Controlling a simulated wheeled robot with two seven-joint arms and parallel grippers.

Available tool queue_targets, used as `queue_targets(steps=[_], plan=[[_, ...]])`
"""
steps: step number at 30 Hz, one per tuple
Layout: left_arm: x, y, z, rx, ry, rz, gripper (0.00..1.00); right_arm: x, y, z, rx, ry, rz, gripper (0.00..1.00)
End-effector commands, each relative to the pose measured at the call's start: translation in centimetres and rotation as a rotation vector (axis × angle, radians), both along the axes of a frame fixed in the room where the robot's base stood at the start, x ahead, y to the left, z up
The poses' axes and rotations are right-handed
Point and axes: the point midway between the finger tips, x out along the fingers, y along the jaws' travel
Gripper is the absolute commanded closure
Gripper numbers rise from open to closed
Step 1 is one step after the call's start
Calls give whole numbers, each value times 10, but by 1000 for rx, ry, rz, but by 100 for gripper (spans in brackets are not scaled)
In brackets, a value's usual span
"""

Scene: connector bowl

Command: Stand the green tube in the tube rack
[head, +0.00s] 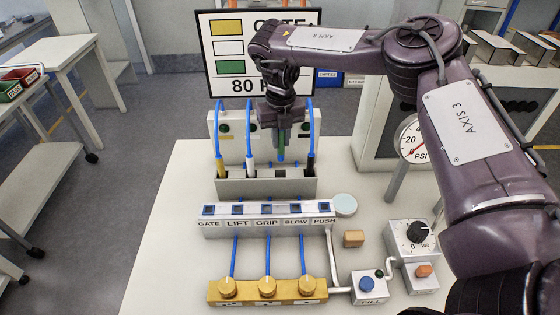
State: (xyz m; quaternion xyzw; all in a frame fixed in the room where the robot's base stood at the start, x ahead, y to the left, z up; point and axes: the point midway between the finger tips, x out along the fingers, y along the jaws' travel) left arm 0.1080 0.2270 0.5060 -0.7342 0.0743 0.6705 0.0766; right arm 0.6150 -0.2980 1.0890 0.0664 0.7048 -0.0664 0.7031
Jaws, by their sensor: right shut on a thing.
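My right gripper (281,128) comes down from above and is shut on the green tube (281,150). The green tube hangs upright below the fingers, over the pale tube rack (240,187). Its lower end is near the rack's top; I cannot tell whether it is inside a slot. A yellow-ended tube (221,168) and a white-ended tube (249,168) stand at the rack's left part. A black-ended tube (311,164) stands at its right end. The green tube is between the white and black ones. My left gripper is not in view.
Behind the rack is an upright pale panel (228,148), with a sign (228,67) beyond. In front are a labelled block (215,232), a brass block with knobs (245,292), a FILL button box (368,286) and a dial box (412,236). The table's left side (165,240) is clear.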

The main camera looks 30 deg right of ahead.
Motion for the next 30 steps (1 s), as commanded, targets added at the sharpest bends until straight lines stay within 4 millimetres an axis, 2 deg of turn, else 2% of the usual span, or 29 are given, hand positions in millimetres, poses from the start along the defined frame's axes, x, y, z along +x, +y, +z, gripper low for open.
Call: queue_targets(steps=[1,4,11,18,30], plan=[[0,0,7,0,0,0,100,-1,0,-10,0,4,1,100],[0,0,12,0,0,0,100,-1,0,-29,0,4,-1,100],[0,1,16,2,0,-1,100,0,0,-51,-1,1,0,100],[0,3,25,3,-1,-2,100,-1,0,-85,-1,1,0,100],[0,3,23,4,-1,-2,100,0,0,-92,0,0,-1,100]])
